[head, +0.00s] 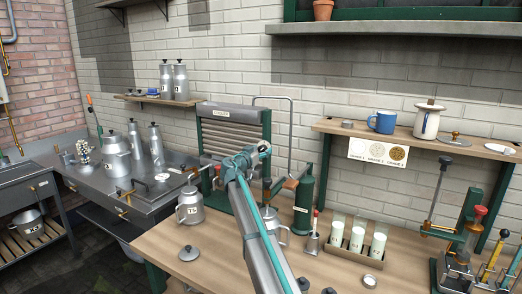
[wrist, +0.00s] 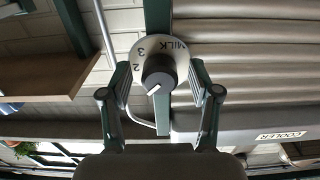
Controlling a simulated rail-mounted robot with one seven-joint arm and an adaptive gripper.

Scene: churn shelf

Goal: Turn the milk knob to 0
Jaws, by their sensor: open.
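The milk knob (wrist: 158,73) is a dark round knob on a pale dial plate (wrist: 146,46) marked MILK, 3 and 2, fixed to a green post beside the cooler. Its white pointer line aims toward the lower left in the wrist view, away from the visible 2 and 3; the rest of the scale is hidden or unreadable. My gripper (wrist: 161,72) is open, one finger on each side of the knob, with gaps that look clear; contact cannot be told. In the head view my arm hides the knob and fingertips.
The ribbed cooler (head: 233,132) stands against the brick wall; it also fills the right of the wrist view (wrist: 250,60). A wooden shelf (head: 335,126) is to its right. A can (head: 190,206) and a tray of milk glasses (head: 338,252) stand on the bench nearby.

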